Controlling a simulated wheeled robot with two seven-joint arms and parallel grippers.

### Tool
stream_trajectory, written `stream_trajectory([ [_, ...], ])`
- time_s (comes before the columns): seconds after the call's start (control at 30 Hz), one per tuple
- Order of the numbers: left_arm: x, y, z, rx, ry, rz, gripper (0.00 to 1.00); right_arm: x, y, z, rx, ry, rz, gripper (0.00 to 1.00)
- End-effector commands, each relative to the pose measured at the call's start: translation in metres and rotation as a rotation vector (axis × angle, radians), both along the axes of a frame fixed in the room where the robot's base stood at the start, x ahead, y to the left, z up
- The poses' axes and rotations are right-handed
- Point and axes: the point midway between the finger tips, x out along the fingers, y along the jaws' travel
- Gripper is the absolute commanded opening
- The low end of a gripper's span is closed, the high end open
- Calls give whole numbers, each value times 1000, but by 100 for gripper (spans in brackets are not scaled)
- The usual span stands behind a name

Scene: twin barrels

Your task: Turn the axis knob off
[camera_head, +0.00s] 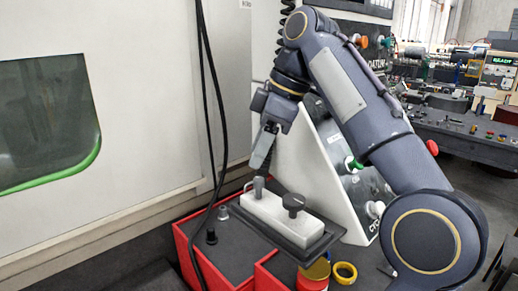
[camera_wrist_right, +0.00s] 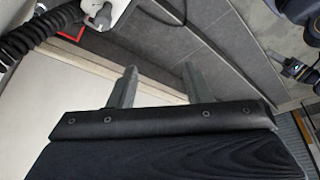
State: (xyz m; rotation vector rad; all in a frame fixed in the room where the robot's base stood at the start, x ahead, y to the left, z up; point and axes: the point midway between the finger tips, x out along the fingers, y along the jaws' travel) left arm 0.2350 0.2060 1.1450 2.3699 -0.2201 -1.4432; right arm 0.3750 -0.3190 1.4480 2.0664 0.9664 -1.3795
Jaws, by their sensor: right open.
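No label that I can read marks the axis knob, so I cannot tell which control it is. A black knob (camera_head: 293,203) stands upright on a white block (camera_head: 275,220). A light round knob (camera_head: 375,209) sits low on the slanted control panel (camera_head: 328,185), partly behind my right arm. My right gripper (camera_head: 259,165) points down beside the panel, just above the block's left end, close to a short grey post (camera_head: 258,186). Contact with the post cannot be judged. In the right wrist view its fingers (camera_wrist_right: 158,82) are apart with nothing between them. My left gripper is not in view.
Black cables (camera_head: 212,100) hang left of my gripper along the pale machine wall (camera_head: 140,40). A red-sided dark tray (camera_head: 235,250) lies below. A red button (camera_head: 432,147) and green button (camera_head: 355,163) show near my arm. A yellow ring (camera_head: 344,272) lies in front.

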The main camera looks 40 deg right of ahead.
Motion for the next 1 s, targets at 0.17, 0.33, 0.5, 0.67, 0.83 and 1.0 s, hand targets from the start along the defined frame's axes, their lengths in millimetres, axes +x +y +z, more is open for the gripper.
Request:
stream_trajectory([
  [0.17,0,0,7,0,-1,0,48,-26,22,17,0,-2,4,45],
  [0.33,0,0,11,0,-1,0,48,-39,33,24,0,-1,2,45],
  [0.5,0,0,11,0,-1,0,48,-42,36,25,-1,-1,0,45],
  [0.67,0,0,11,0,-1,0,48,-42,36,24,0,0,-1,45],
  [0.83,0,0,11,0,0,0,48,-42,36,24,0,0,0,45],
  [1.0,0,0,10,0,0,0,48,-42,36,23,0,0,-3,45],
])
